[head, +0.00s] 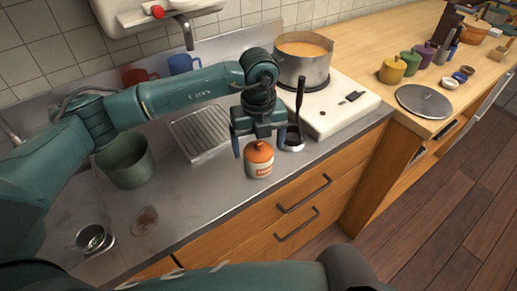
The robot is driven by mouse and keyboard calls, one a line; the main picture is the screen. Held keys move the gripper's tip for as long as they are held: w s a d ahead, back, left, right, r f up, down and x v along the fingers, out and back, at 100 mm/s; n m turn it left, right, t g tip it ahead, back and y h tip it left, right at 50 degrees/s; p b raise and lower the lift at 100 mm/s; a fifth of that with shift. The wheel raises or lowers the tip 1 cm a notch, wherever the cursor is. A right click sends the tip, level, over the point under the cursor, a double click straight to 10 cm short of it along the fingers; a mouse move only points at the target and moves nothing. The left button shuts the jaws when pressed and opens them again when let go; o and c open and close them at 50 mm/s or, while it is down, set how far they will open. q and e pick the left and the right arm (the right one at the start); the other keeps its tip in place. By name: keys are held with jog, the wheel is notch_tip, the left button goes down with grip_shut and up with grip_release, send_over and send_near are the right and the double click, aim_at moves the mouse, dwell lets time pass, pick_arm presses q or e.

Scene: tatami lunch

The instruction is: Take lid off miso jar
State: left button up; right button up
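The miso jar (260,170) stands upright near the front edge of the steel counter, with a pale label around its body. Its orange lid (259,154) sits on top. My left gripper (259,149) points down over the jar, its two blue-tipped fingers spread wide, one on either side of the lid. The fingers look apart from the lid, though contact is hard to judge from this angle. My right gripper is not in view.
A ladle (298,112) stands in a small holder just right of the jar. A pot of orange soup (303,60) sits on the stove (345,101). A green pot (125,161) and a drain rack (203,130) are left. Clear counter lies left of the jar.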

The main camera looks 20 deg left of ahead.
pick_arm(q)
jog(key=c, duration=0.9)
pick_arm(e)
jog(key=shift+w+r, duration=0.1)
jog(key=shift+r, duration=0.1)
pick_arm(q)
jog(key=shift+r, duration=0.15)
